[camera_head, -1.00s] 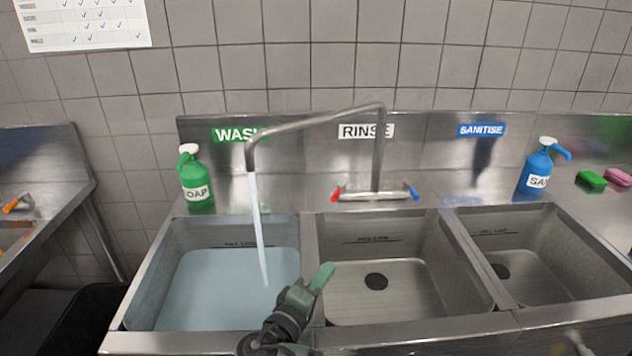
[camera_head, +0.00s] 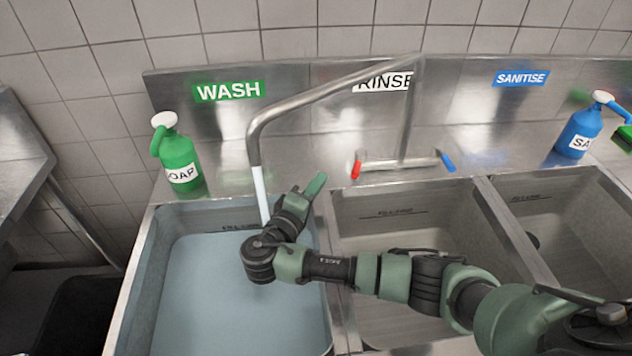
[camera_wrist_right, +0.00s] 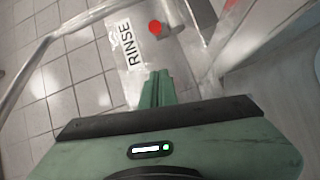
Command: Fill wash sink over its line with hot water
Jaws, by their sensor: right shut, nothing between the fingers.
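The wash sink (camera_head: 142,262) is at the left under the green WASH sign (camera_head: 228,90). Pale blue water (camera_head: 200,300) stands in it, its far edge close below the dark fill line (camera_head: 240,227), which my arm partly hides. The faucet spout (camera_head: 300,100) hangs over this sink and a water stream (camera_head: 261,195) runs from it. The red tap handle (camera_head: 356,170) and blue tap handle (camera_head: 448,162) sit on the faucet base. My right gripper (camera_head: 317,184) is shut and empty, left of and apart from the red handle. In the right wrist view, the red handle (camera_wrist_right: 155,28) lies beyond its fingertips (camera_wrist_right: 158,76). My left gripper is out of view.
A green soap bottle (camera_head: 178,160) stands behind the wash sink at the left, and a blue sanitiser bottle (camera_head: 580,132) at the far right. The rinse sink (camera_head: 400,205) and sanitise sink (camera_head: 550,195) show no water. My right arm crosses over the rinse sink.

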